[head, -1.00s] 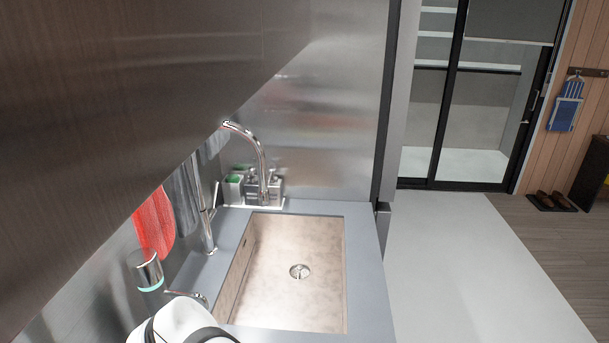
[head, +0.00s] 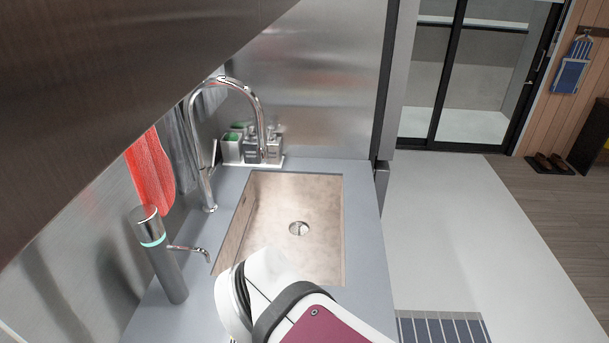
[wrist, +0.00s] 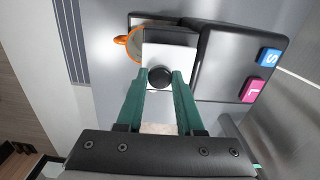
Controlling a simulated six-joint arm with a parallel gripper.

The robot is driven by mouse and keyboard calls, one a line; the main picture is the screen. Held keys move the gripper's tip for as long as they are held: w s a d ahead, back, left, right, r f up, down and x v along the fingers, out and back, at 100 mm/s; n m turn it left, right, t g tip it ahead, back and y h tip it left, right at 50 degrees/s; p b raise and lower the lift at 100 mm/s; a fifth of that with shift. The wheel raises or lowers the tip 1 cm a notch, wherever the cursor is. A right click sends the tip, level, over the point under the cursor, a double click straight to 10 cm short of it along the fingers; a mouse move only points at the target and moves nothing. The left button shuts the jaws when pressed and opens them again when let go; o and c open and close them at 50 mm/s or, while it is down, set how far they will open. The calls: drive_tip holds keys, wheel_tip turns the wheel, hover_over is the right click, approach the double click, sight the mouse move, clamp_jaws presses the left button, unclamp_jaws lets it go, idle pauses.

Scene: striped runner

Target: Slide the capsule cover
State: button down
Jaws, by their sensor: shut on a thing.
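In the wrist view a dark grey coffee machine (wrist: 222,62) carries a pink button marked L and a blue button marked S. A light block with a grey top, which looks like the capsule cover (wrist: 165,52), sits at its near side, with a round black knob (wrist: 160,78) on it. The green fingers of my gripper (wrist: 161,76) are on either side of this knob and shut on it. The head view shows neither the machine nor my gripper; my white and maroon arm reaches in at the bottom.
In the head view a sink (head: 298,200) is set in the grey counter (head: 366,230). A tall faucet (head: 263,120), a slim dispenser (head: 160,255) and bottles (head: 255,145) stand around it. Open floor (head: 435,210) lies to the right, with a striped runner (head: 440,327) at the bottom.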

drive_tip(key=c, duration=0.6)
unclamp_jaws()
wheel_tip(320, 180, up, 16)
drive_tip(key=shift+f, duration=0.1)
